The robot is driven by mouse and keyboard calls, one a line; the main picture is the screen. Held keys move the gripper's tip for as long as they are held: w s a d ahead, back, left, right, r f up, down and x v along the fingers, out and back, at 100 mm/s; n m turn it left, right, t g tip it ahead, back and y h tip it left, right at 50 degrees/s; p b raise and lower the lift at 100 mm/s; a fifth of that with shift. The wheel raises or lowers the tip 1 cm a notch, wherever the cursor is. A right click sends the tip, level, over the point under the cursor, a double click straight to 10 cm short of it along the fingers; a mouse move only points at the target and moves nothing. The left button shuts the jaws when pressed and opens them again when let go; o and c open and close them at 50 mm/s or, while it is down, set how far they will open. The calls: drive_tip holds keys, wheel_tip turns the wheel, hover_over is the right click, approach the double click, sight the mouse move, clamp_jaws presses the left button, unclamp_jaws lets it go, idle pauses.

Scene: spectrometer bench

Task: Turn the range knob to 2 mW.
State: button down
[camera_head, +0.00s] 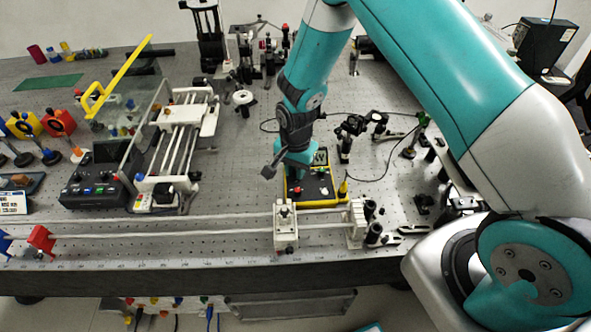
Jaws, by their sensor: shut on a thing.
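A black power meter with a yellow edge (318,201) lies on the bench near its front edge, right of the picture's middle. Part of its display, with a letter W (320,157), shows at its back. A red button (297,190) is on its face. My gripper (291,173) points down over the meter's left rear part and is shut on what appears to be the range knob. The gripper hides the knob and its pointer, so I cannot read the set range.
A rail carrier (285,225) stands on the rail just in front of the meter. A yellow post (343,187) is close on its right. Optics mounts (350,132) and a cable stand behind right. A black control box (92,190) sits at the left. Bare breadboard (235,180) lies left of the meter.

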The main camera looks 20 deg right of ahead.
drive_tip(key=n+b, duration=0.2)
drive_tip(key=n, duration=0.2)
drive_tip(key=shift+f, duration=0.1)
drive_tip(key=n+b, duration=0.1)
drive_tip(key=n, duration=0.3)
drive_tip(key=shift+n+b, duration=0.4)
drive_tip(key=n+b, duration=0.1)
drive_tip(key=n, duration=0.3)
drive_tip(key=shift+n, duration=0.3)
drive_tip(key=n+b, duration=0.1)
drive_tip(key=n, duration=0.3)
drive_tip(key=shift+n, duration=0.4)
drive_tip(key=c, duration=1)
unclamp_jaws()
drive_tip(key=shift+c, duration=0.2)
wheel_tip(320, 180, up, 18)
drive_tip(key=b, duration=0.3)
drive_tip(key=shift+f, duration=0.15)
